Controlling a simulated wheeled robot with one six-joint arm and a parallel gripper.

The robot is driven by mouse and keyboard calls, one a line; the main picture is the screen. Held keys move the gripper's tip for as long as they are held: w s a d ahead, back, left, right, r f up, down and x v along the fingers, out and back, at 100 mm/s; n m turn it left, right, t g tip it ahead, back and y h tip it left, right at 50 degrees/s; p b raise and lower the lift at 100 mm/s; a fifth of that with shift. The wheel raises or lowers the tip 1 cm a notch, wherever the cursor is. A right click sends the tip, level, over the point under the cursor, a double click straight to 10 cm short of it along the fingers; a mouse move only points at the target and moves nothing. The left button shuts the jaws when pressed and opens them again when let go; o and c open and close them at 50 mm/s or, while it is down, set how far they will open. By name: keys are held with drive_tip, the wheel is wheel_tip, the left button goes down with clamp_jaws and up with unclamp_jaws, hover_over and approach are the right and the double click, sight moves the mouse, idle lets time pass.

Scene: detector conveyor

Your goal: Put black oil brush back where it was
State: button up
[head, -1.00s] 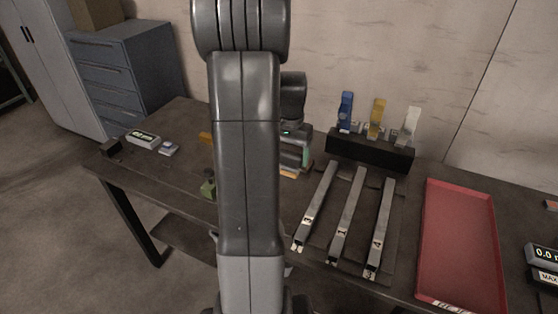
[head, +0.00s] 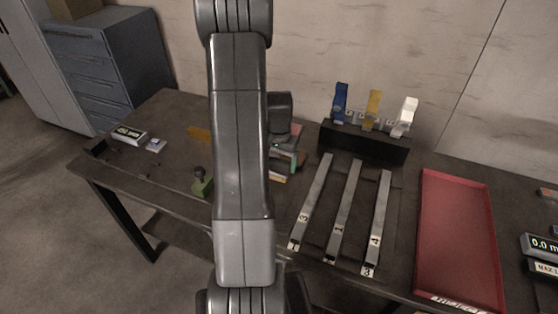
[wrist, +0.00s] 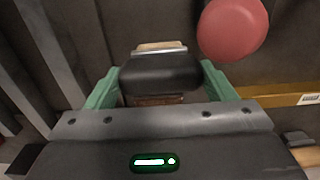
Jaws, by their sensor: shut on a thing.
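In the wrist view, my gripper (wrist: 160,76) has its green fingers on either side of a black block-shaped piece (wrist: 160,72) with a pale, metal-edged end; this looks like the black oil brush. The gripper is shut on it. In the head view my gripper (head: 288,155) is over the table left of the metal bars, partly behind my arm, and the brush cannot be made out there. A black rack (head: 365,144) at the back carries a blue piece (head: 340,102), a yellow piece (head: 373,108) and a white piece (head: 404,117), all upright.
Three numbered metal bars (head: 345,212) lie side by side on the table. A red tray (head: 455,235) is to their right. A green piece (head: 202,183) with a dark knob stands at left. A round red thing (wrist: 232,30) is close to the gripper in the wrist view.

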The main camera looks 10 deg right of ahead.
drive_tip(key=shift+f, duration=0.2)
drive_tip(key=o, duration=0.9)
drive_tip(key=shift+o, duration=0.2)
drive_tip(key=shift+r, duration=0.1)
wheel_tip(320, 180, up, 12)
drive_tip(key=b, duration=0.1)
